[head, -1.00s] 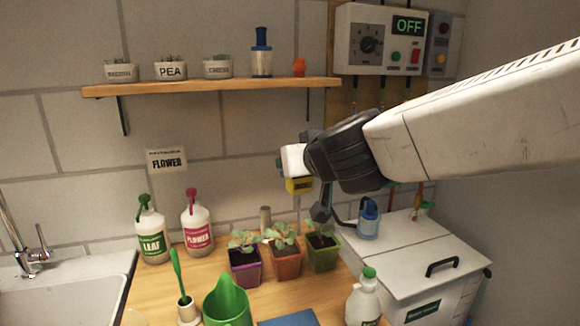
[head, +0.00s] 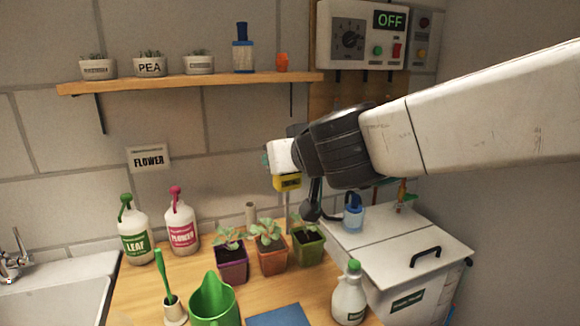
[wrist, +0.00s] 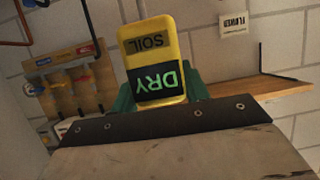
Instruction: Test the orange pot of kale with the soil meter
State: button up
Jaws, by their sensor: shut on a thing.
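The orange pot (head: 272,262) holds a leafy green seedling and stands on the wooden bench, between a purple pot (head: 232,266) and an olive-green pot (head: 308,248). My gripper (head: 272,158) is in the air above and behind the pots, shut on the yellow soil meter (head: 288,182). In the wrist view the soil meter (wrist: 150,42) shows the label SOIL and a green display reading DRY. A thin probe seems to hang below the meter toward the pots; its tip is hard to make out.
Spray bottles marked LEAF (head: 135,238) and FLOWER (head: 181,228) stand at the left. A green jug (head: 214,305), a blue mat (head: 278,316) and a white bottle (head: 349,298) lie in front. A shelf (head: 190,82) runs above; a white lidded box (head: 410,260) is at the right.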

jog(key=f+v, duration=0.1)
jog(key=v, duration=1)
jog(key=shift+s+a, duration=0.15)
jog(key=shift+s, duration=0.35)
jog(key=shift+f, duration=0.1)
dwell(0.4)
